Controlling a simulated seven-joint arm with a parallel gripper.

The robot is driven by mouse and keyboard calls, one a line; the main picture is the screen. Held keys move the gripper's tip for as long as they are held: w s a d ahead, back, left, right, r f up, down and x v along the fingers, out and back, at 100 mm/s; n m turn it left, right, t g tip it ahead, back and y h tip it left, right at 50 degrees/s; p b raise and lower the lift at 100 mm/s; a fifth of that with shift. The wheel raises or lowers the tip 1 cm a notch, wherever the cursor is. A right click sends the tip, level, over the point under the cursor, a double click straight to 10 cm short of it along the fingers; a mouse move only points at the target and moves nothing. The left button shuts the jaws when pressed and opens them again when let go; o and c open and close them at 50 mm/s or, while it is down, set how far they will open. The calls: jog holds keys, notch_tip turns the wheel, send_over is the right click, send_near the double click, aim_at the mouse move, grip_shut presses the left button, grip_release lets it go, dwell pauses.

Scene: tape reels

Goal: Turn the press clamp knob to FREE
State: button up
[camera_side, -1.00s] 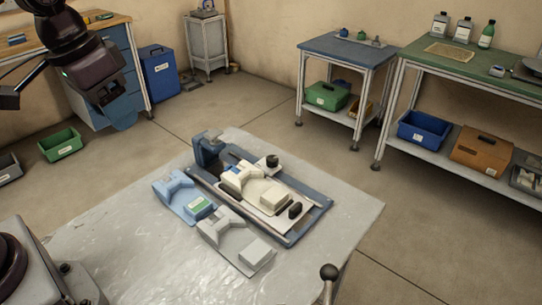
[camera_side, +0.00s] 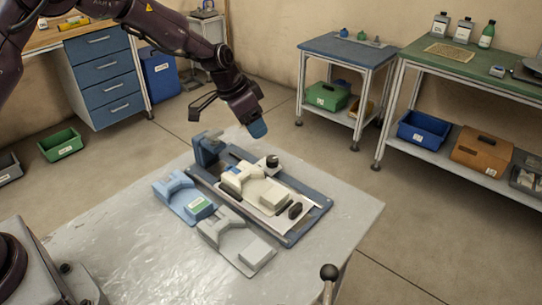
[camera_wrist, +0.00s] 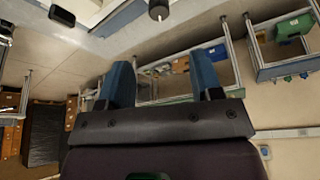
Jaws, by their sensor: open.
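The press (camera_side: 315,214) is a blue base plate on the grey table, with a blue upright block (camera_side: 207,148) at its back left and a cream fixture (camera_side: 243,178) on it. A round black knob (camera_side: 272,161) stands at its back right; a dark oval knob (camera_side: 295,210) is near its front right. I cannot read markings, so which is the clamp knob and its setting are unclear. My gripper (camera_side: 257,128) hangs above and behind the press, apart from it. In the wrist view, its two blue fingers (camera_wrist: 162,65) are spread and empty.
A light blue holder (camera_side: 177,193) and a pale grey holder (camera_side: 223,233) lie left and front of the press. The table's left front (camera_side: 120,235) is clear. Benches stand behind, away from the table.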

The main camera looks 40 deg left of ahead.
aim_at(272, 158)
jog(key=x, duration=1.2)
jog(key=shift+d+f, duration=0.1)
jog(key=shift+f, duration=0.1)
jog(key=c, duration=0.9)
